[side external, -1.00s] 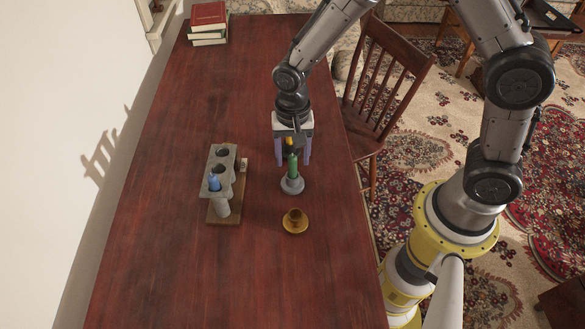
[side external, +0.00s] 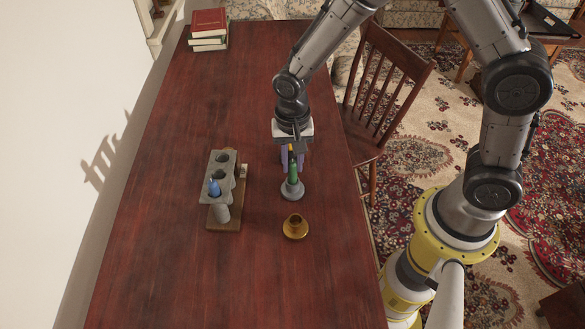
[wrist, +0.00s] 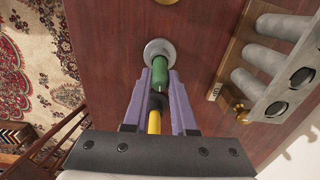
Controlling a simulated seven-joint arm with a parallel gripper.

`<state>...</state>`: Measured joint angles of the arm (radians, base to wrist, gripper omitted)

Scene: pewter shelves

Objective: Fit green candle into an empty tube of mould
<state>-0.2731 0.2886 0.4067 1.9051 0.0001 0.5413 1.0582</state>
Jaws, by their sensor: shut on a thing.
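The green candle (side external: 293,172) stands upright in a round grey holder (side external: 292,191) on the table. My gripper (side external: 293,161) points down over it, with its purple fingers shut on the candle's upper part. In the wrist view the green candle (wrist: 160,70) shows between the fingertips, with the grey holder (wrist: 160,47) around its base. The grey mould (side external: 221,166) stands left of my gripper on a wooden base. Its nearest tube holds a blue candle (side external: 214,187); the two tubes behind it look empty. The mould's tubes (wrist: 258,58) also show in the wrist view.
An empty brass holder (side external: 295,227) stands in front of the grey holder. A yellow, dark-tipped piece (wrist: 154,118) shows between my fingers near the palm. Stacked books (side external: 209,28) lie at the far end. A chair (side external: 388,85) stands right of the table. The front table area is clear.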

